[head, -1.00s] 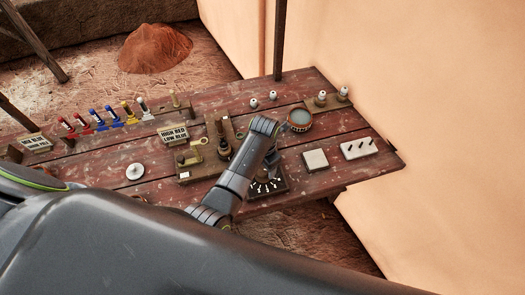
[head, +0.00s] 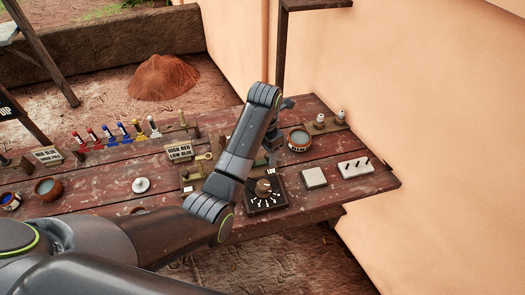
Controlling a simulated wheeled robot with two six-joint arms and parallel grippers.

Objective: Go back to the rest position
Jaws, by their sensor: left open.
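My left arm comes in from the lower left and bends over the red plank table (head: 330,175). My left gripper (head: 271,155) hangs below the end of this arm and is open. Its fingers are partly hidden by my arm and look empty. It is above the table, behind the dial box (head: 264,200) with its brown knob and left of the round bowl (head: 299,141). I cannot tell whether it touches anything. My right gripper is not in view.
A white disc (head: 141,185), a pale square plate (head: 314,177) and a white block with black pegs (head: 355,168) sit on the table. A tan wall (head: 430,100) rises at the right.

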